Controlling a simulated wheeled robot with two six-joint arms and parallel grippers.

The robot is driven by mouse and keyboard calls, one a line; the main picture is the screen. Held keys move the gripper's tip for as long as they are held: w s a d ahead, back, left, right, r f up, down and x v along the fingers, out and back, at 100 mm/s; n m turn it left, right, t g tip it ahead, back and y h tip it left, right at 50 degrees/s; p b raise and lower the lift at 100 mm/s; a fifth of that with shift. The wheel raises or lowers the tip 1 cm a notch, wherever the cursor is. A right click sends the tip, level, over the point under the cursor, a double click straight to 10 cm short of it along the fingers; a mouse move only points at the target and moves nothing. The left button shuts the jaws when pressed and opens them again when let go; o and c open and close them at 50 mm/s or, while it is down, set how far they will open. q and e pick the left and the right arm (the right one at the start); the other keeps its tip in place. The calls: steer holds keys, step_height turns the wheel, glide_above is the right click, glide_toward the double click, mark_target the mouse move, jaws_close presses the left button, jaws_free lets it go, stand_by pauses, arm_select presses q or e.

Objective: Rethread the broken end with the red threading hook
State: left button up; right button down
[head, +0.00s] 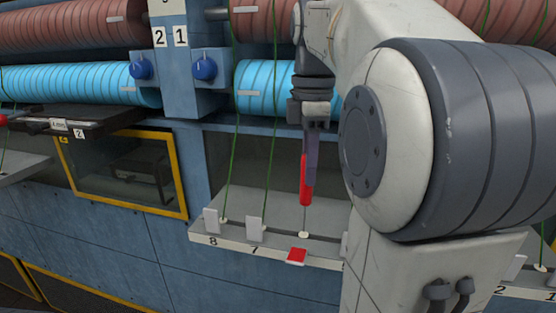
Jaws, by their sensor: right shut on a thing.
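My right gripper (309,158) is shut on the red threading hook (305,182), with the handle upright below the jaws. The hook's thin shaft points straight down, and its tip is at or just above a white eyelet (304,235) on the pale shelf (268,257). I cannot tell whether the tip is inside the eyelet. A red tab (297,256) sits on the shelf's front edge below this eyelet. No green thread shows at this eyelet, and I cannot make out the broken end. My left gripper is not in view.
Green threads run down to the neighbouring eyelets by labels 8 (224,220) and 7 (264,235), close left of the hook. White upright plates (211,221) stand beside them. Blue rollers (80,85) and blue knobs (204,68) are above. My right arm hides the shelf's right part.

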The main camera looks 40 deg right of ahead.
mark_target(307, 202)
steer(key=shift+f+b, duration=1.15)
steer(key=shift+f, duration=0.45)
steer(key=shift+r, duration=0.1)
steer(key=shift+r+p, duration=3.7)
steer(key=shift+p, duration=0.1)
